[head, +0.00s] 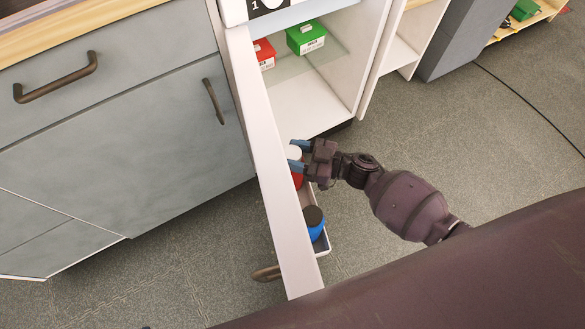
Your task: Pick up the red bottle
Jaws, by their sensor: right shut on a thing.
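The red bottle (298,181) has a white cap and stands at the inner side of the open white cabinet door, partly hidden by the door and by my gripper. My right gripper (297,157) reaches in from the right and is shut on the red bottle near its cap. A blue bottle (315,228) with a dark cap stands nearer in the same narrow white door tray (322,244). My left gripper is not in the view.
The open door (262,140) with a bronze handle (266,273) stands left of my right arm. The open cabinet holds a red box (264,54) and a green box (306,38). Grey drawers (110,110) stand at the left. The floor at the right is mostly clear, with a dark cable.

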